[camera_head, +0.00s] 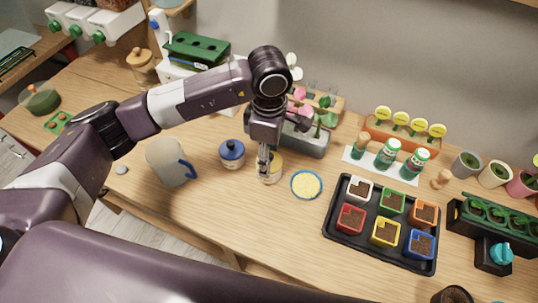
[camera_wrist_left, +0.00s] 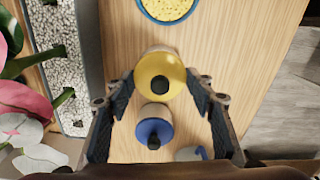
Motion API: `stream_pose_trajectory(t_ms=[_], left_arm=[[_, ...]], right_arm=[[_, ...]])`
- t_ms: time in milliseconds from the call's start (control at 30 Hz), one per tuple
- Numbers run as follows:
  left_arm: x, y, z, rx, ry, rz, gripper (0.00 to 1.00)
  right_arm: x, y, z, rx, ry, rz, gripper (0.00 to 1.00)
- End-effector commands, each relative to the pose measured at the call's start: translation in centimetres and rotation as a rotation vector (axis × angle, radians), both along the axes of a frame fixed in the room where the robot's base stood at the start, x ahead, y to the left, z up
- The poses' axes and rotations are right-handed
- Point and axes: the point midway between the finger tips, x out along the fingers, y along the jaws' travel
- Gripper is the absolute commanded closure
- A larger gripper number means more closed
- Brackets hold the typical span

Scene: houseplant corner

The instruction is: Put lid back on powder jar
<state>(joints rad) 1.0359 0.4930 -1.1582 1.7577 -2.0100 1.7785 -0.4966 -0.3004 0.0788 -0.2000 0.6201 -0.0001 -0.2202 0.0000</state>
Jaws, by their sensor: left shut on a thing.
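A yellow lid with a dark knob (camera_wrist_left: 160,76) sits between the fingertips of my left gripper (camera_wrist_left: 162,86), which is shut on its sides. In the head view my left gripper (camera_head: 264,152) points down at a pale jar (camera_head: 269,178) with yellow at its top. The lid is over or on this jar; I cannot tell whether it is seated, since the lid and fingers hide the mouth. A blue-lidded jar (camera_head: 232,154) stands just left of it, also in the wrist view (camera_wrist_left: 154,131). My right gripper is not in view.
A blue-rimmed dish of yellow grains (camera_head: 306,185) lies close to the right. A mug (camera_head: 168,164) stands left. A grey planter (camera_head: 305,143) is behind, and a black tray of coloured pots (camera_head: 337,228) is further right. Bare table lies in front.

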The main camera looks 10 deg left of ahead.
Motion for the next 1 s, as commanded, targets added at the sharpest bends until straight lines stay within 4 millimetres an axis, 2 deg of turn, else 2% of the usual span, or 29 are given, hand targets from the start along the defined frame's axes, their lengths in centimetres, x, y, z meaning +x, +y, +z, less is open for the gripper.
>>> stream_pose_trajectory(t_ms=[933,967,1000], left_arm=[[-0.01,-0.01,-0.05,0.000,0.000,0.000,0.65],[-0.01,-0.01,-0.04,0.000,0.000,0.000,0.48],[-0.01,-0.01,-0.05,0.000,0.000,0.000,0.44]], right_arm=[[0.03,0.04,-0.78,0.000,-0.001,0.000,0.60],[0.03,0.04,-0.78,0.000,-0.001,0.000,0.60],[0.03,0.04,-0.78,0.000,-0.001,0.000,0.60]])
